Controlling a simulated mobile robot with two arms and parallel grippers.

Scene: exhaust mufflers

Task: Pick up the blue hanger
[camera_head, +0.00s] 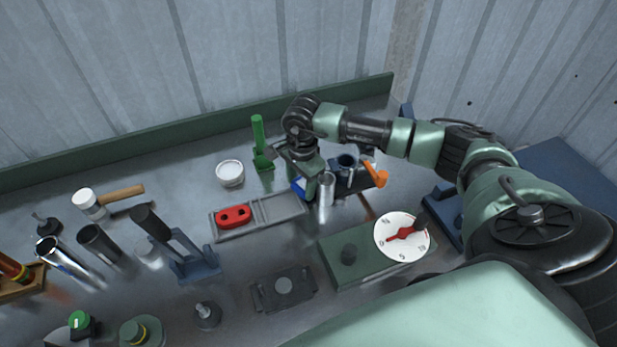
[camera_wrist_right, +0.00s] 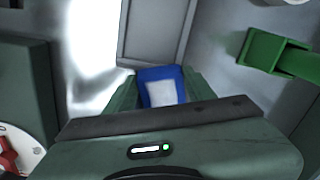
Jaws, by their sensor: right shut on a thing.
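The blue hanger (camera_wrist_right: 163,86) shows in the right wrist view as a blue frame around a pale centre, between the two fingers of my right gripper (camera_wrist_right: 160,92). The gripper is shut on it. In the head view only a small blue part of the hanger (camera_head: 299,187) shows under my right gripper (camera_head: 303,177), at the back right end of the grey tray. The gripper hides the rest. I cannot tell whether the hanger still touches the tray or table. My left gripper is not in view.
The grey tray (camera_head: 262,219) holds a red hanger-like part (camera_head: 233,216). A green-handled tool (camera_head: 261,145) and a white bowl (camera_head: 230,173) stand left of the gripper. A metal cylinder (camera_head: 326,189) and an orange part (camera_head: 376,174) are close on its right. A green dial box (camera_head: 345,262) is in front.

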